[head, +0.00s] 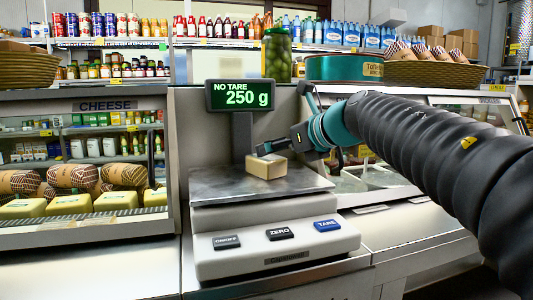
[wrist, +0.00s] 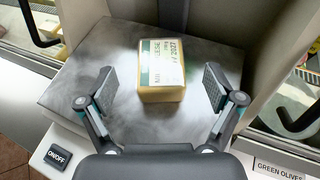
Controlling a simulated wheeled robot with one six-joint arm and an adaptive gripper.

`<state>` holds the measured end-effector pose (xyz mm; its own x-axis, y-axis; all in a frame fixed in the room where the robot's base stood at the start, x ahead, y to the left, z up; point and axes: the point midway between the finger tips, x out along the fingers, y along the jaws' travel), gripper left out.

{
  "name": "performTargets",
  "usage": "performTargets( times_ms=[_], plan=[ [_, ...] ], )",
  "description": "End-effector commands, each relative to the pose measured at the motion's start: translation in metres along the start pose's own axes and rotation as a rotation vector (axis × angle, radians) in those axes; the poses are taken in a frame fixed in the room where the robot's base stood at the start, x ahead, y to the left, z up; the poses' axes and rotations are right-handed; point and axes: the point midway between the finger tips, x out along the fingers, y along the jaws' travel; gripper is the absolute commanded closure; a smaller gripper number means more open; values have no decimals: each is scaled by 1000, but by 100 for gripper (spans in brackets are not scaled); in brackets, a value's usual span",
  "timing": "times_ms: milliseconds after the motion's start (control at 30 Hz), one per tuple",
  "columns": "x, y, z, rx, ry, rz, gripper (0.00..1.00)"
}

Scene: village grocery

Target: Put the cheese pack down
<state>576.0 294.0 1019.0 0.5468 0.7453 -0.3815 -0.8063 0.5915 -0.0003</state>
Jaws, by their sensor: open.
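The cheese pack (head: 266,167) is a small yellowish block with a white and green label. It rests on the metal pan of the scale (head: 215,184), towards the back right of the pan. The scale display (head: 240,95) reads "NO TARE 250 g". In the wrist view the cheese pack (wrist: 161,70) sits between the two fingers of my gripper (wrist: 160,90), with a clear gap on each side. My gripper (head: 279,144) is open and touches nothing that I can see. In the head view it reaches in from the right, and its far finger is partly hidden.
ON/OFF, ZERO (head: 279,233) and TARE (head: 327,225) buttons line the scale's front. A cheese case (head: 85,230) is at left. An olive jar (head: 276,55), a green tin (head: 344,67) and a basket (head: 432,74) stand behind. The pan's left part is bare.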

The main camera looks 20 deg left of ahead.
Motion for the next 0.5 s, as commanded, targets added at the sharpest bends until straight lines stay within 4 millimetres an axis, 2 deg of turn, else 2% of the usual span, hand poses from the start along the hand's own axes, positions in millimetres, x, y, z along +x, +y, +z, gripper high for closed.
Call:
performTargets(
  times_ms=[33, 200, 500],
  plan=[
    [-10, -1, 0, 0, -2, -3, 9],
    [-33, -1, 0, 0, -1, -3, 9],
    [-45, 0, 0, 0, 1, -1, 9]
  ],
)
